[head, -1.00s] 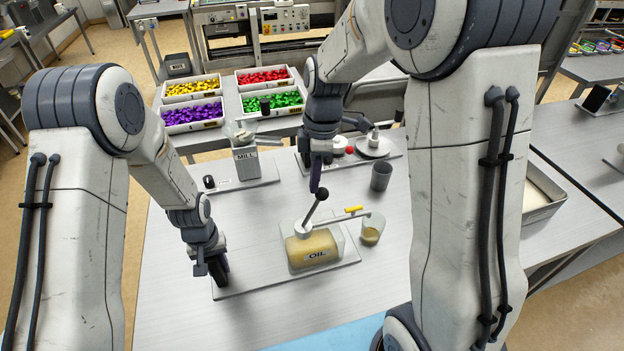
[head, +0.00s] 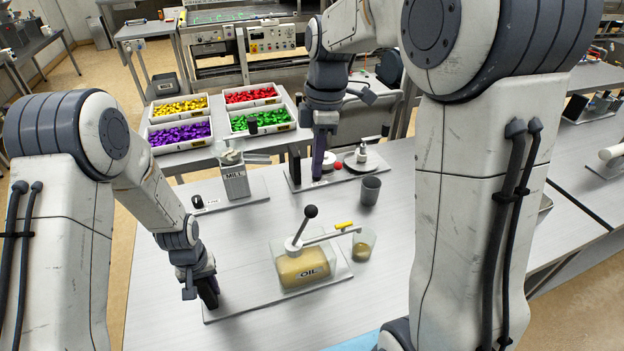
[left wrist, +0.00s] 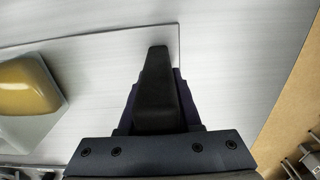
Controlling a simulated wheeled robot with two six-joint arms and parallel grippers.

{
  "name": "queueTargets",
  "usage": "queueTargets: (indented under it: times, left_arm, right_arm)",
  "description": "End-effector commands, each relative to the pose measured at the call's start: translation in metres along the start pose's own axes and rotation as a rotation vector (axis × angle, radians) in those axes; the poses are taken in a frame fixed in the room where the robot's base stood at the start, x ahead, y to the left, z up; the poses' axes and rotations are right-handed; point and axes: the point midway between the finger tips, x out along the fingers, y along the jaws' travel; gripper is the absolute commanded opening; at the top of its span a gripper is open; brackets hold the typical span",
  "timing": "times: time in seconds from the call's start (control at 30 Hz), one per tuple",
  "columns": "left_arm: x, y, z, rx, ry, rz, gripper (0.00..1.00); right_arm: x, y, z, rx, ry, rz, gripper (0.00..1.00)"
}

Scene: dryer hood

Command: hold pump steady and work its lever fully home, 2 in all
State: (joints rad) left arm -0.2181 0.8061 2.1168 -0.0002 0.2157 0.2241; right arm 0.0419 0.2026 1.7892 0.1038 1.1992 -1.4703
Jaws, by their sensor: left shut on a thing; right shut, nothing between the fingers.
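The pump is a clear tank of yellow-brown oil (head: 306,268) labelled OIL, on a grey base plate (head: 240,306). Its lever (head: 304,227) ends in a black ball and stands up, leaning slightly right. A white spout with a yellow piece (head: 343,226) reaches toward a clear cup (head: 363,247) holding some oil. My left gripper (head: 209,297) is shut on the plate's left end, apart from the tank. The left wrist view shows its dark finger (left wrist: 157,75) over the plate edge. My right gripper (head: 319,172) is shut and empty, behind and above the lever, not touching it.
A mill (head: 234,178) stands behind the pump at the left. A grey cup (head: 370,190) and a board with a red ball (head: 335,168) are behind at the right. Trays of coloured pieces (head: 180,133) sit on another table.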

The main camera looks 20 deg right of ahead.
Motion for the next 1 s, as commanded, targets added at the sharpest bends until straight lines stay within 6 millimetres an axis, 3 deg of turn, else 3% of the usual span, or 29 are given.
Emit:
queueTargets:
  times: [0.13, 0.27, 0.5, 0.73, 0.87, 1.0]
  left_arm:
    - [0.005, -0.001, 0.005, 0.0, -0.015, -0.003, 0.0]
    - [0.005, -0.001, 0.005, 0.0, -0.015, -0.003, 0.0]
    - [0.005, -0.001, 0.005, 0.001, -0.015, -0.003, 0.0]
    - [0.005, -0.001, 0.005, 0.0, -0.015, -0.003, 0.0]
    - [0.005, -0.001, 0.005, 0.0, -0.015, -0.003, 0.0]
    - [0.005, -0.001, 0.005, 0.0, -0.015, -0.003, 0.0]
  right_arm:
    - [-0.005, 0.002, 0.005, 0.03, 0.01, -0.016, 0.0]
    - [0.004, 0.01, 0.022, 0.186, 0.06, -0.098, 0.0]
    - [0.031, 0.033, 0.08, 0.699, 0.265, -0.384, 0.0]
    - [0.045, 0.045, 0.131, 1.037, 0.449, -0.615, 0.0]
    - [0.048, 0.047, 0.145, 1.116, 0.5, -0.678, 0.0]
    - [0.053, 0.046, 0.143, 1.136, 0.516, -0.698, 0.0]
